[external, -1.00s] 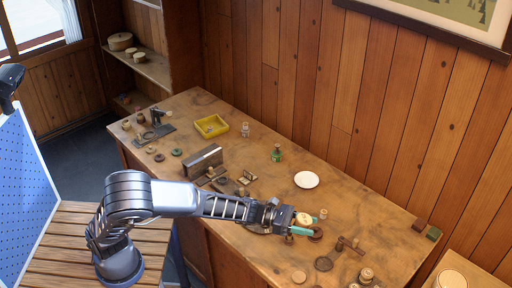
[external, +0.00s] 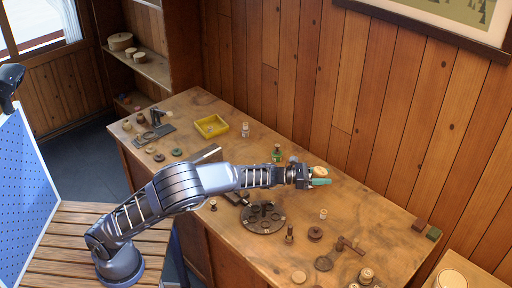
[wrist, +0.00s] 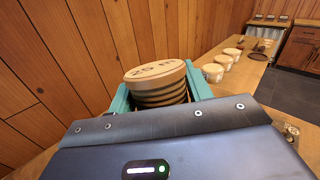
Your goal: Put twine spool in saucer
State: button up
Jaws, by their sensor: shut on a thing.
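The twine spool (external: 320,171) has a pale wooden top and sits between the teal fingers of my gripper (external: 319,178). In the wrist view the spool (wrist: 158,84) shows a lettered top disc and dark ringed sides, with a finger on each side, so my gripper (wrist: 160,95) is shut on it. The spool looks upright. In the external view my gripper stands over the place on the bench where the white saucer was seen earlier. The saucer is hidden behind my gripper now. How high the spool is above it I cannot tell.
A green bottle (external: 276,153) stands left of my gripper. A dark round rack (external: 263,219) and several small turned pieces lie nearer the front edge. A yellow tray (external: 211,126) is at the far left. The wood wall rises behind the bench.

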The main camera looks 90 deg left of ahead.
jog(key=s+a+f+n+y, duration=0.1)
jog(key=a+n+y, duration=0.4)
jog(key=a, duration=2.4)
jog(key=shift+m+g, duration=0.4)
jog(key=shift+m, duration=0.3)
jog(key=f, duration=0.5)
jog(key=shift+d, duration=0.4)
notch_tip(320, 180, down, 19)
jog(key=shift+f, duration=0.2)
jog(key=shift+f, duration=0.2)
jog(key=o, duration=1.1)
